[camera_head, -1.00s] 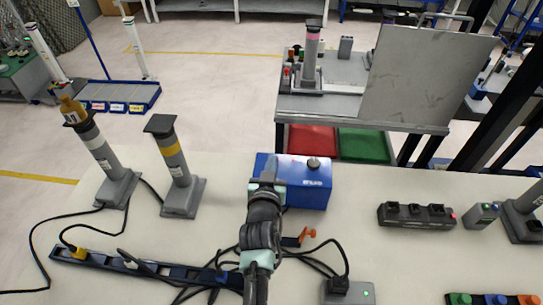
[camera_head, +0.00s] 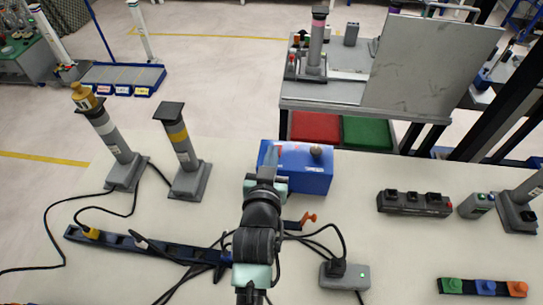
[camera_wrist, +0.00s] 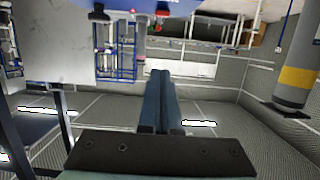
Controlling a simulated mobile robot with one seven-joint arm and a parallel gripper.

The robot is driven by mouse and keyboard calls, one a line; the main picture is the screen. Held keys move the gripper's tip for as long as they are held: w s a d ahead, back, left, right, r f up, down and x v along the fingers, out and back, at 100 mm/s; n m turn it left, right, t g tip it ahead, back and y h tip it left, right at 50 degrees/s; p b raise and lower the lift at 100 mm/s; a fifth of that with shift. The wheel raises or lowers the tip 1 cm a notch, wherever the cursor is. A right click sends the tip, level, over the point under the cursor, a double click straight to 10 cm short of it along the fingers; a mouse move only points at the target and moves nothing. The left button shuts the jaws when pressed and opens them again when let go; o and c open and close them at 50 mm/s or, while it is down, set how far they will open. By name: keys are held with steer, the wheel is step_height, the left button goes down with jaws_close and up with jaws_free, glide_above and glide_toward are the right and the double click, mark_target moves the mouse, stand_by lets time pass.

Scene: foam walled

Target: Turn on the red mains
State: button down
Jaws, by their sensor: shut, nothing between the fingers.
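A blue box (camera_head: 310,179) stands on the pale table just beyond my gripper. A small red part and a brownish round knob (camera_head: 315,152) show on its top. An orange-red handle (camera_head: 308,219) lies low in front of the box, right of my arm. I cannot tell which of these is the red mains. My gripper (camera_head: 269,158) points away from me at the left end of the box, partly covering it; I cannot tell whether they touch. In the wrist view its fingers (camera_wrist: 160,75) are together and hold nothing.
Two grey posts (camera_head: 111,135) (camera_head: 181,152) stand at the left. A dark power strip (camera_head: 140,246) and loose black cables lie in front. A grey switch box (camera_head: 414,204) and a strip of coloured buttons (camera_head: 484,287) are at the right.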

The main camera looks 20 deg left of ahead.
steer(key=shift+s+d+r, duration=0.2)
steer(key=shift+s+r, duration=0.1)
steer(key=shift+s, duration=0.35)
steer(key=w+d+r+m+t+h, duration=0.1)
steer(key=d+r+t, duration=0.15)
steer(key=r, duration=0.75)
steer(key=w+d+r+t, duration=0.1)
steer(key=d+r+t, duration=0.15)
steer(key=r, duration=0.85)
steer(key=w+d+r+m+t+h, duration=0.15)
steer(key=d+r, duration=0.25)
steer(key=r, duration=0.6)
steer(key=s+d+r+t+h, duration=0.1)
steer(key=s+d+r+t, duration=0.2)
steer(key=s+r, duration=0.4)
steer(key=s+d+r+t, duration=0.3)
steer(key=s+r, duration=0.5)
steer(key=r, duration=0.7)
steer(key=shift+d+r+m+h, duration=0.15)
steer(key=shift+d+m+h, duration=0.2)
steer(key=shift+d, duration=0.35)
steer(key=shift+a, duration=0.1)
